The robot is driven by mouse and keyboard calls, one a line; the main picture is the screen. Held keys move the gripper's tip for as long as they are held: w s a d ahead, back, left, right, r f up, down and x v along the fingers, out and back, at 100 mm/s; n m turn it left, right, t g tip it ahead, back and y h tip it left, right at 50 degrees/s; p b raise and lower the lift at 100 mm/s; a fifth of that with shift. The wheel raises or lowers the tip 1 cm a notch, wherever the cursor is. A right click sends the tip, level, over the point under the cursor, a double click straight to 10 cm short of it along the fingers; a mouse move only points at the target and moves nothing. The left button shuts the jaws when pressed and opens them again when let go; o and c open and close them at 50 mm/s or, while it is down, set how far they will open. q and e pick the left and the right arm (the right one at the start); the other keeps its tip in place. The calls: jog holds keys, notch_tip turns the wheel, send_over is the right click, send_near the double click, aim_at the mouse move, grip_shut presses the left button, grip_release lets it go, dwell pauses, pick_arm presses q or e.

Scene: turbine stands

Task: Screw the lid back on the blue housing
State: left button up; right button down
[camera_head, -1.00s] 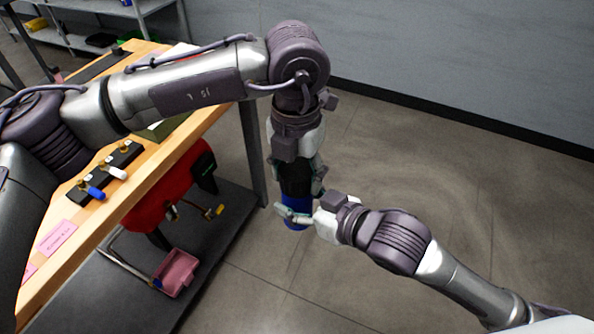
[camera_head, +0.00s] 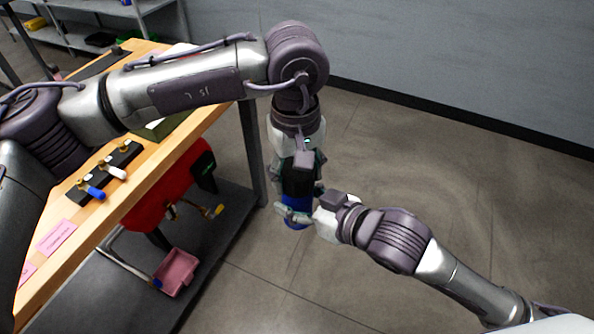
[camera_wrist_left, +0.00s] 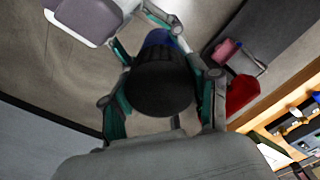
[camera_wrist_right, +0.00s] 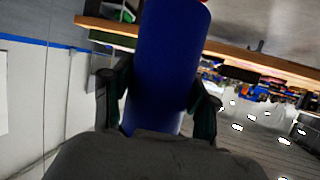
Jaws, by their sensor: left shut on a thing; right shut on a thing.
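The blue housing (camera_head: 296,215) is held upright over the floor, in front of the workbench. My right gripper (camera_head: 296,213) is shut around it from the side. In the right wrist view the housing (camera_wrist_right: 165,65) is a blue cylinder between the fingers (camera_wrist_right: 158,105). The black lid (camera_wrist_left: 162,90) is ribbed and round and sits between my left gripper's fingers (camera_wrist_left: 162,95) in the left wrist view. My left gripper (camera_head: 298,180) points down from above the housing and is shut on the lid. Whether the threads are engaged is hidden.
The wooden workbench (camera_head: 60,215) on the left bears a black rack (camera_head: 104,172) with small blue and white pieces. Below it are a red object (camera_head: 165,190) and a pink bin (camera_head: 177,272) on a dark shelf. The floor (camera_head: 430,170) to the right is clear.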

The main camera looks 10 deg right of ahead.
pick_arm(q)
jog(key=o, duration=1.3)
jog(key=shift+r, duration=2.3)
jog(key=shift+c, duration=0.5)
